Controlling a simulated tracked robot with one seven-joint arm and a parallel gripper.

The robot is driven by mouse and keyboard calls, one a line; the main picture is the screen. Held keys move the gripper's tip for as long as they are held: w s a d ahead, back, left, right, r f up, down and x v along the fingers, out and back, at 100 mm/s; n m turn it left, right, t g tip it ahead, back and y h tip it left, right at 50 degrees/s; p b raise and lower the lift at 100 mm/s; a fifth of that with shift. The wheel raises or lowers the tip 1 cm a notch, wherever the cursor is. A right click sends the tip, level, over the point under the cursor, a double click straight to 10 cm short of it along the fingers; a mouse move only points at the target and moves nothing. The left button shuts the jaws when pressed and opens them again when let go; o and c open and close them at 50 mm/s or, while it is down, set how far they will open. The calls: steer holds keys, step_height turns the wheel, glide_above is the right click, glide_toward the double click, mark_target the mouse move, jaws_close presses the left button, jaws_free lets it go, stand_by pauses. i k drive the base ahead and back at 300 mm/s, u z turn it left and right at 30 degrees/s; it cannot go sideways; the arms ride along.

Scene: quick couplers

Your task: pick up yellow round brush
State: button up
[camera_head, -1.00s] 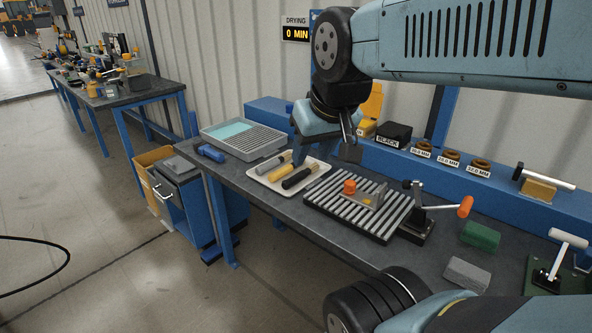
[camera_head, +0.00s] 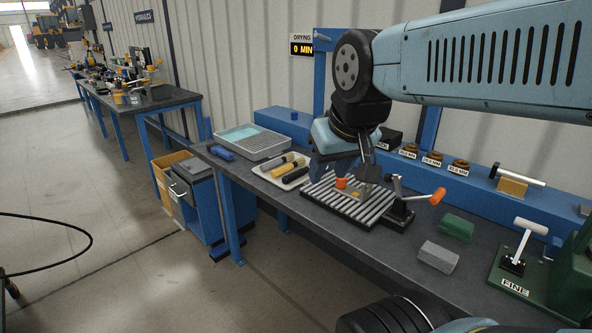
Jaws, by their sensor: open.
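The yellow round brush (camera_head: 283,169) lies in a shallow white tray (camera_head: 262,172) on the workbench, between a pale beige brush (camera_head: 276,159) and a black one (camera_head: 296,175). My gripper (camera_head: 341,172) hangs to the right of the tray, in front of or above the ribbed rack in this view. Its jaws are apart and nothing shows between them. The gripper is clear of the yellow brush, and its exact height is hard to tell.
The dark ribbed rack (camera_head: 337,203) holds a metal fixture with an orange knob (camera_head: 341,183). A toggle clamp with an orange handle (camera_head: 437,196) stands at its right. A grey parts-washing tray (camera_head: 250,143) sits behind left. Green (camera_head: 457,227) and grey (camera_head: 438,257) blocks lie right.

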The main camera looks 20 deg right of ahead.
mark_target(298, 162)
steer(key=u, duration=0.2)
steer(key=i, duration=0.9)
steer(key=z, duration=0.1)
